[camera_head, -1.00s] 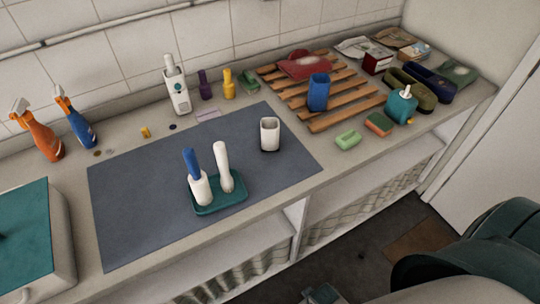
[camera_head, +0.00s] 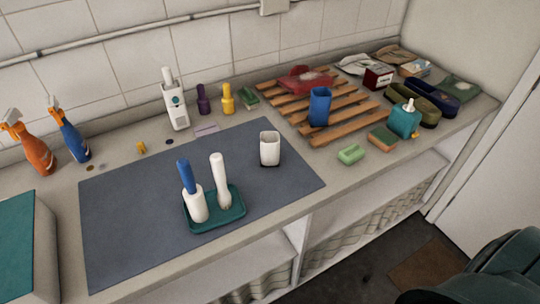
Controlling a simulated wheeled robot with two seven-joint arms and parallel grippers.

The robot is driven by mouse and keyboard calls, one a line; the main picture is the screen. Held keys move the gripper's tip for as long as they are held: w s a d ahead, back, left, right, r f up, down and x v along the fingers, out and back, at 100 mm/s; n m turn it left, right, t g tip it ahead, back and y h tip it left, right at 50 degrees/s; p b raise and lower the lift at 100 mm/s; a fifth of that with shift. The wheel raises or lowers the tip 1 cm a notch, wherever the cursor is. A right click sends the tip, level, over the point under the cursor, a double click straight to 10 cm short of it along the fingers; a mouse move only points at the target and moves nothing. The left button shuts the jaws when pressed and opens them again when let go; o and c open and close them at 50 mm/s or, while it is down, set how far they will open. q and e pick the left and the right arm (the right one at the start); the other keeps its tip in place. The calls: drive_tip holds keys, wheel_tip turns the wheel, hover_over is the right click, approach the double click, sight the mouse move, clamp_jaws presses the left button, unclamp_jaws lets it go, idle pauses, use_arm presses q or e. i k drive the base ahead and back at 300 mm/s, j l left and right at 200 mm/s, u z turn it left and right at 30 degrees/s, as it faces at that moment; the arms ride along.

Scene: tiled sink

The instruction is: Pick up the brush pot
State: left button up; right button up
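The name brush pot could fit more than one thing here. A white, open-topped square pot (camera_head: 270,150) stands upright and looks empty on the right part of the grey mat (camera_head: 125,225). Left of it, a teal tray (camera_head: 232,214) holds a white holder with a blue-handled brush (camera_head: 195,202) and a white-handled brush (camera_head: 221,183), both upright. A blue pot (camera_head: 320,106) stands on the wooden slatted rack. Neither gripper shows; only a dark green part of my arm is at the lower right.
Spray bottles (camera_head: 36,150) and a white dispenser (camera_head: 173,103) line the back left. The wooden rack (camera_head: 345,131), a green sponge (camera_head: 351,154) and a teal soap bottle (camera_head: 404,120) are at the right. A teal-topped bin (camera_head: 18,235) is at the left. The mat's left part is clear.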

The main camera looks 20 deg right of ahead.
sight(269, 140)
drive_tip(key=k+l, duration=0.1)
drive_tip(key=l, duration=0.35)
drive_tip(key=k+l+u, duration=0.1)
drive_tip(key=l, duration=0.35)
drive_tip(key=k+l, duration=0.15)
drive_tip(key=l, duration=0.3)
drive_tip(key=k+l, duration=0.1)
drive_tip(key=l, duration=0.35)
drive_tip(key=k+l+u, duration=0.1)
drive_tip(key=l, duration=0.35)
drive_tip(key=k+l, duration=0.15)
drive_tip(key=l, duration=0.3)
drive_tip(key=k+l, duration=0.15)
drive_tip(key=l, duration=0.3)
drive_tip(key=k+l+u, duration=0.1)
drive_tip(key=l, duration=0.35)
